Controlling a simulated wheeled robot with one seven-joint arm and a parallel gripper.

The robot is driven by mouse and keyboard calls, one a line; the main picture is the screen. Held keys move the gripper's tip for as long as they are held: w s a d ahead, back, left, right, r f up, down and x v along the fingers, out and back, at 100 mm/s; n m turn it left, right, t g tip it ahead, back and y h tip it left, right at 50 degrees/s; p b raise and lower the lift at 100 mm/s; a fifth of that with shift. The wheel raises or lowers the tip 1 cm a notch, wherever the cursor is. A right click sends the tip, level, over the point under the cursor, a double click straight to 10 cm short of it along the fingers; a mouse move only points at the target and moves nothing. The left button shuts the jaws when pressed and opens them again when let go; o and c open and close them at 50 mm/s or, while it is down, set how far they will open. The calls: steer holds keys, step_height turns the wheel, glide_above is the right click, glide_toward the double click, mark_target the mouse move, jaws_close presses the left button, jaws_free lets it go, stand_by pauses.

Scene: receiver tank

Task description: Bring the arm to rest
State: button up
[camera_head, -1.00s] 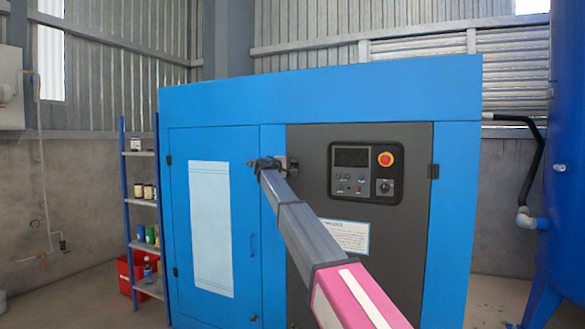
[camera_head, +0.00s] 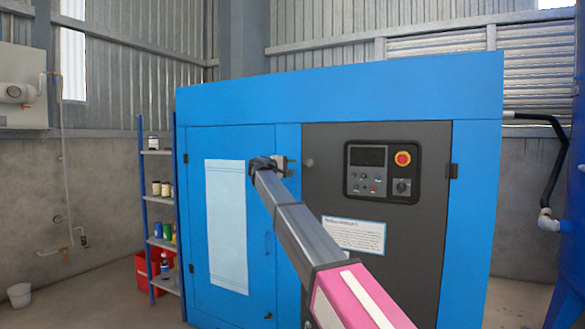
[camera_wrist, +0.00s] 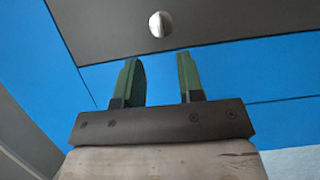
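My arm reaches from the bottom right of the head view up towards the front of a blue cabinet (camera_head: 340,88). My gripper (camera_head: 281,167) is at the arm's far end, in front of the cabinet near the seam between its blue door and dark panel. In the wrist view my gripper (camera_wrist: 161,82) has two green fingers standing apart with nothing between them. A round silver knob (camera_wrist: 160,24) on the dark panel lies beyond the fingertips, apart from them. I cannot tell the exact distance from the fingers to the cabinet.
A control panel (camera_head: 383,172) with a red button is on the cabinet. A shelf rack (camera_head: 143,212) with cans and a red crate (camera_head: 141,268) stand at left. A blue tank (camera_head: 572,225) with a black pipe (camera_head: 553,165) is at right.

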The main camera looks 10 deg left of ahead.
steer(key=shift+f, duration=0.1)
steer(key=s+d+f+m+g+y, duration=0.15)
steer(key=s+d+f, duration=0.25)
steer(key=d+f, duration=0.65)
steer(key=s+d+f+m+g+y, duration=0.1)
steer(key=s+d+f+g+y, duration=0.3)
steer(key=f, duration=1.1)
steer(key=s+d+f+m+g+h, duration=0.15)
steer(key=s+d+f, duration=0.35)
steer(key=d+f, duration=0.65)
steer(key=s+d+f+m+g+y, duration=0.1)
steer(key=s+d+f+g+y, duration=0.1)
steer(key=s+f, duration=0.6)
steer(key=s+d+f+m+g+y, duration=0.2)
steer(key=s+d+f+y, duration=0.1)
steer(key=s+f, duration=0.6)
steer(key=s+d+f+m+g+y, duration=0.2)
steer(key=s+d+f, duration=0.3)
steer(key=s, duration=1)
step_height(320, 180, down, 4)
steer(key=shift+r+y, duration=0.25)
steer(key=shift+y, duration=0.35)
steer(key=shift+w, duration=0.1)
